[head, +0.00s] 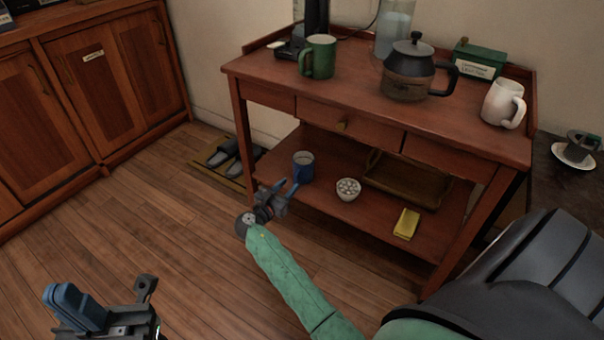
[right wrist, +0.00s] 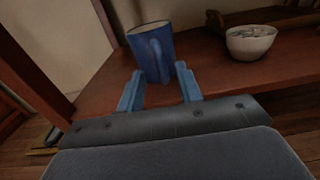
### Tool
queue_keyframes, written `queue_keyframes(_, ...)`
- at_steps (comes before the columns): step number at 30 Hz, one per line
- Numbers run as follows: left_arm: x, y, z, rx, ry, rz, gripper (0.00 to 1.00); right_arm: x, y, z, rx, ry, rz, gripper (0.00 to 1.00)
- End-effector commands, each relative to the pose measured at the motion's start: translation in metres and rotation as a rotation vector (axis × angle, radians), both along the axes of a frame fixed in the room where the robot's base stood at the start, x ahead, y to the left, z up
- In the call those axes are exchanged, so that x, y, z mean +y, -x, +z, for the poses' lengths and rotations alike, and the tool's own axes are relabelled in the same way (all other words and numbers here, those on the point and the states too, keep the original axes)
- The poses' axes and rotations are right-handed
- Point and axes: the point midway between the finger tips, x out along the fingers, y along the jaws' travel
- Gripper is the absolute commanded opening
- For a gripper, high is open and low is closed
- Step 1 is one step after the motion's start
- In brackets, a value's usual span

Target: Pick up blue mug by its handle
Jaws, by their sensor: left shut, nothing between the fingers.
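The blue mug (head: 303,167) stands upright on the lower shelf of the wooden table (head: 440,115), near its left front corner. In the right wrist view, the mug (right wrist: 143,44) has its handle (right wrist: 156,62) turned toward me. My right gripper (head: 286,192) is open just in front of the mug. In the right wrist view, its blue fingers (right wrist: 160,75) stand on either side of the handle's line. I cannot tell whether they touch the mug. My left gripper (head: 76,304) is shut and empty, low at the left over the floor, far from the mug.
A white bowl (head: 348,189) of small pale pieces sits right of the mug, with a wooden tray (head: 400,181) and yellow cloth (head: 406,223) beyond. The tabletop above holds a green mug (head: 318,56), a kettle (head: 408,72) and a white mug (head: 502,102). Table legs flank the shelf.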

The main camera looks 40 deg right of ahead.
Motion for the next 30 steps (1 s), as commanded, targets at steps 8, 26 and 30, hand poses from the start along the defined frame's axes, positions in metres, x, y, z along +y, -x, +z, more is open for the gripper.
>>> queue_keyframes(8,-0.005,-0.001,-0.024,0.01,-0.034,0.012,0.0,-0.034,-0.011,-0.006,-0.002,0.002,-0.001,0.35)
queue_keyframes(26,-0.006,-0.001,-0.026,0.014,-0.045,0.015,0.0,-0.044,-0.015,-0.003,-0.001,-0.001,0.0,0.0)
queue_keyframes(30,-0.006,-0.002,-0.026,0.014,-0.044,0.015,0.0,-0.044,-0.015,-0.003,-0.002,-0.001,0.0,0.0)
